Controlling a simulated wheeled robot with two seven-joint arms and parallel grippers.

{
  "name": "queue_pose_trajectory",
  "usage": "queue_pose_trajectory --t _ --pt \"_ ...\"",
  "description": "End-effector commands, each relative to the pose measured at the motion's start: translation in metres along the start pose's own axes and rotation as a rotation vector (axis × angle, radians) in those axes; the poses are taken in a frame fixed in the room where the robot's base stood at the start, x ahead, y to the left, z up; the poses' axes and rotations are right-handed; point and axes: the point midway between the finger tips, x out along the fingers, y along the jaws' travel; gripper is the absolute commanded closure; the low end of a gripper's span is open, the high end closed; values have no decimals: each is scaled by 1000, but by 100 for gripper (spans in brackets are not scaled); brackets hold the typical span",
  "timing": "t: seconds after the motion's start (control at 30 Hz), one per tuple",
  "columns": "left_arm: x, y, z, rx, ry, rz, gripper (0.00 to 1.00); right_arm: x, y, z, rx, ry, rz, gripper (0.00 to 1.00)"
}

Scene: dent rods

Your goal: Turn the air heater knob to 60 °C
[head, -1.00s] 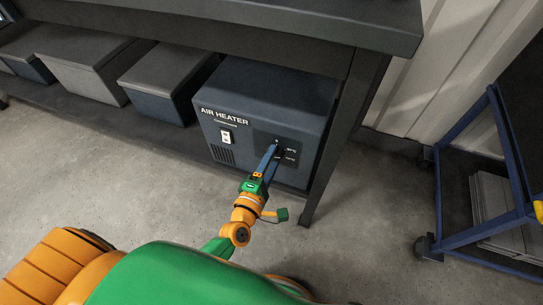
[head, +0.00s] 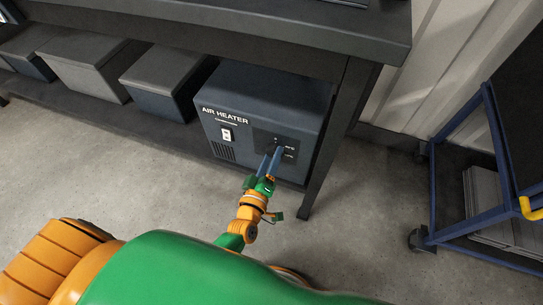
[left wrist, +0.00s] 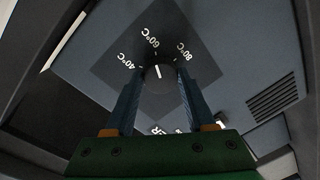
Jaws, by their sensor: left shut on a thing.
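The air heater (head: 240,90) is a dark box with a white "AIR HEATER" label, standing under the table. Its dark dial panel is at the right of its front. In the left wrist view the round black knob (left wrist: 160,78) sits among the marks 40°C, 60°C and 80°C. Its white pointer line points up and slightly left, toward the 60°C mark (left wrist: 150,36). My left gripper (head: 272,151) reaches the panel, its two blue fingers on either side of the knob and shut on it. The fingers hide the knob in the head view. My right gripper is not in view.
A table (head: 230,32) overhangs the heater, and its leg (head: 338,140) stands close at the right. Grey boxes (head: 160,80) are on the left of the shelf. A white switch (head: 227,134) is left of the panel. A blue cart (head: 440,180) stands at far right.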

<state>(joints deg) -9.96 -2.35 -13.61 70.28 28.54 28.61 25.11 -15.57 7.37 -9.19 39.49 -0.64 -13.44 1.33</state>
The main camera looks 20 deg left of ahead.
Motion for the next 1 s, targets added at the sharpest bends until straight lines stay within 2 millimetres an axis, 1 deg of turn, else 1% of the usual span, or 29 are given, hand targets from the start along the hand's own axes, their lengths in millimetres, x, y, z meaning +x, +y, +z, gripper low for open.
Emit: queue_pose_trajectory --t 0.3,0.77,0.8,0.87,0.9,1.0 --pt "0 0 0 86 9 -1 100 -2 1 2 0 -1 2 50" --pt "0 0 0 98 10 0 100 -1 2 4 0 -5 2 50" --pt "0 0 0 98 10 0 43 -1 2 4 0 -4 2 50" --pt "0 0 0 98 10 -1 26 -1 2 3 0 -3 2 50" --pt "0 0 0 98 10 -1 16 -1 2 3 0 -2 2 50" --pt "0 0 0 98 9 -1 15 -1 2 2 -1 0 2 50"
